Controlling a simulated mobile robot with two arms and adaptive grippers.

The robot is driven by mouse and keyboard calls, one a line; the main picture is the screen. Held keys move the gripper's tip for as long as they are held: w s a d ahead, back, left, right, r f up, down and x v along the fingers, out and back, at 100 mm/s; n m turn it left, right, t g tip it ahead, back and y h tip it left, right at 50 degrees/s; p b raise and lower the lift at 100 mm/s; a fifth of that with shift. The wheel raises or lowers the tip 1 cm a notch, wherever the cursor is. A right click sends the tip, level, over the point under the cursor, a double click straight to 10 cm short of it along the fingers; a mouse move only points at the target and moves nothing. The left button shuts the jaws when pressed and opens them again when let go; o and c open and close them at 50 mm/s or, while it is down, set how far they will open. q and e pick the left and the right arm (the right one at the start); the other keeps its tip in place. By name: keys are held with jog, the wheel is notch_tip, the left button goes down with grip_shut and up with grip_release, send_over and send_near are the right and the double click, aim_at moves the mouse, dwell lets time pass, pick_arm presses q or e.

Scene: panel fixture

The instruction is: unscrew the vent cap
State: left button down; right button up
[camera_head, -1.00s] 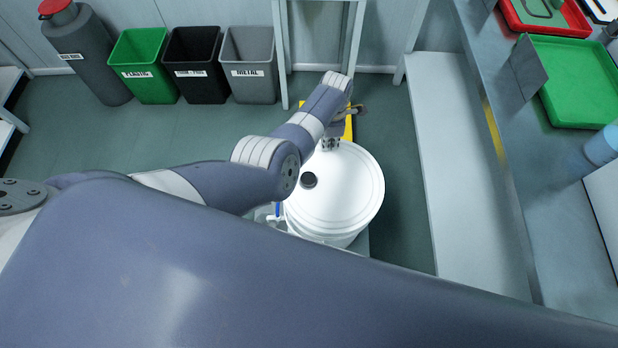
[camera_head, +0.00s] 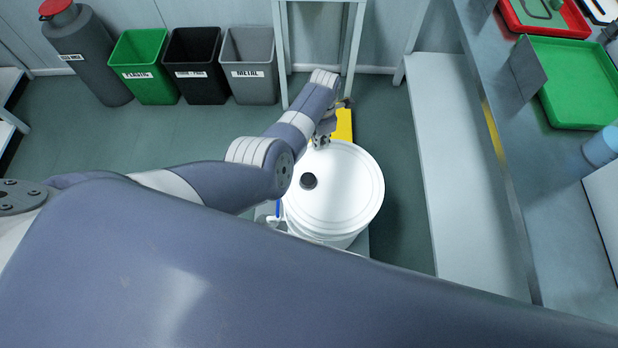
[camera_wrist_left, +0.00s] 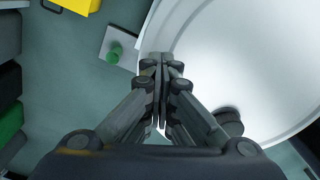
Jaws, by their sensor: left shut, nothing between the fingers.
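The vent cap (camera_head: 308,181) is a small dark round knob on the left part of the white lid of a drum (camera_head: 345,190). In the left wrist view the cap (camera_wrist_left: 229,121) shows right of the fingers, partly behind them. My left gripper (camera_head: 322,141) is above the far left edge of the lid, apart from the cap. In the left wrist view its fingers (camera_wrist_left: 162,62) are shut together with nothing between them, over the lid's rim. My right gripper is not in view.
A yellow object (camera_head: 344,125) stands behind the drum. A small blue-handled spigot (camera_head: 277,211) is at the drum's left side. Green, black and grey bins (camera_head: 249,65) line the back wall. A bench (camera_head: 560,180) with trays is at right. Floor at left is open.

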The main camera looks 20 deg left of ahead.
pick_arm(q)
jog(key=shift+a+n, duration=0.5)
jog(key=shift+a, duration=0.1)
jog(key=c, duration=1.9)
grip_release()
jog(key=shift+c, duration=0.2)
jog(key=shift+r, duration=0.1)
notch_tip(320, 180, up, 7)
jog(key=p, duration=0.6)
jog(key=shift+p, duration=0.4)
